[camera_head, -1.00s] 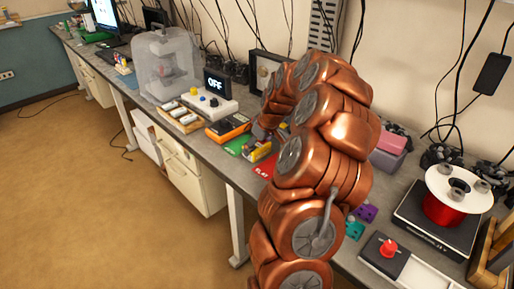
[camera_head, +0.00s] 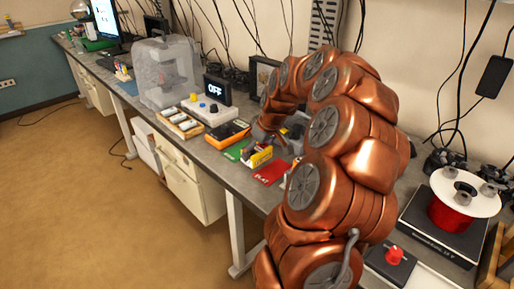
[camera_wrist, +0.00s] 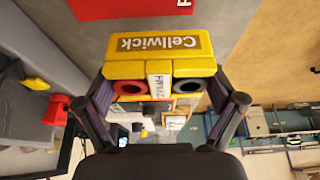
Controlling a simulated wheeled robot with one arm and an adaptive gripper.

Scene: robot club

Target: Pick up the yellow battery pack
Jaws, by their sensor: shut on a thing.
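The yellow battery pack (camera_wrist: 165,48) fills the upper middle of the wrist view, with "Cellwick" on its dark label and a red and a grey round terminal on its near face. My gripper (camera_wrist: 162,82) is shut on it, one finger at each side. In the head view the yellow pack (camera_head: 257,158) shows small between a green card and a red card. My copper arm reaches over the bench there and hides most of the gripper. I cannot tell whether the pack touches the bench.
The red card (camera_head: 271,172) and green card (camera_head: 236,149) lie by the pack. An orange-black meter (camera_head: 228,134), a white box with knobs (camera_head: 207,111) and a clear-sided printer (camera_head: 168,72) stand farther along. A red spool (camera_head: 450,213) stands at right.

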